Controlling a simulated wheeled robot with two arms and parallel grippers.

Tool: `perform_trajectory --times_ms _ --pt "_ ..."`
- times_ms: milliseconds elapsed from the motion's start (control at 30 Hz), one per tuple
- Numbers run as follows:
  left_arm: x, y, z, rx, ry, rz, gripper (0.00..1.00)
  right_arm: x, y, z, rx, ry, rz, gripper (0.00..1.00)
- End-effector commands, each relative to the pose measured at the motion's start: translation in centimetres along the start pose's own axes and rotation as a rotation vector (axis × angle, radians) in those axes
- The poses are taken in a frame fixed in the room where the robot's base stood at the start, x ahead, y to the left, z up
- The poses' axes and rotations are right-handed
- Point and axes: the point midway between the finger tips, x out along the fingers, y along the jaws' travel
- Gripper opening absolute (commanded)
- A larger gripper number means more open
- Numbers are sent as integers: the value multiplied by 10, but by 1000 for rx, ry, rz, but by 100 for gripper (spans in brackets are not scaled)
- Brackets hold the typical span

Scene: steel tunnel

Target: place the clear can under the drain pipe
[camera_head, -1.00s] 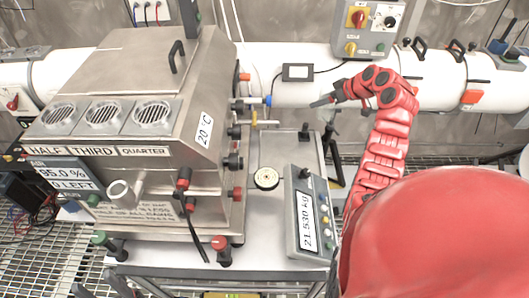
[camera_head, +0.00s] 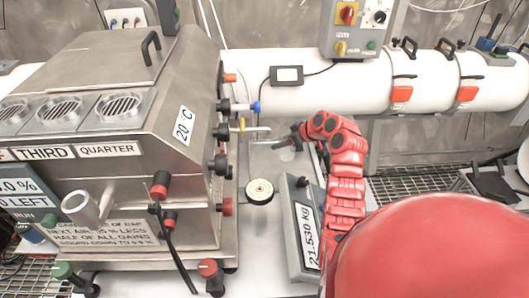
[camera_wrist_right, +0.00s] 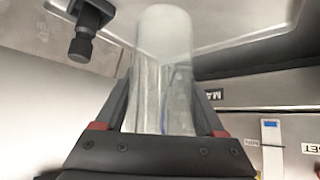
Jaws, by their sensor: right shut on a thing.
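My right gripper (camera_head: 284,141) is over the steel tray area right of the steel machine. In the right wrist view its fingers (camera_wrist_right: 163,122) are shut on the clear can (camera_wrist_right: 164,50), a see-through cylinder with a rounded, frosted end. In the head view the can is too faint to make out. Short pipes stick out of the machine's right side: one with a blue end (camera_head: 256,107) and one by a yellow handle (camera_head: 243,125). A pale elbow pipe (camera_head: 82,205) is on its front. I cannot tell which is the drain pipe. My left gripper is out of view.
The steel machine (camera_head: 160,60) fills the left. A scale display (camera_head: 303,232) reading 21.530 kg stands right of a round dial-like disc (camera_head: 260,191). A large white pipe (camera_head: 330,82) runs behind, below a control box (camera_head: 362,28). Black knobs jut from the machine's side.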

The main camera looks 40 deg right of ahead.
Motion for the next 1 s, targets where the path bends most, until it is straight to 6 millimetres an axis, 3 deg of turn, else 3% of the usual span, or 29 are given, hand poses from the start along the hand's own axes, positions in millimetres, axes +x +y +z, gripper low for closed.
perform_trajectory --times_ms 100,367,567,967,1000 --pt "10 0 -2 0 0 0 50 15 -16 -4 -1 1 0 6" --pt "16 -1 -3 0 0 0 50 32 -30 -4 0 -1 0 6" --pt "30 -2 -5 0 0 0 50 57 -52 -3 3 -4 -4 6" --pt "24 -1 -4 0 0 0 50 66 -53 2 1 0 3 6" --pt "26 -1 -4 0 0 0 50 65 -53 1 1 0 3 78"
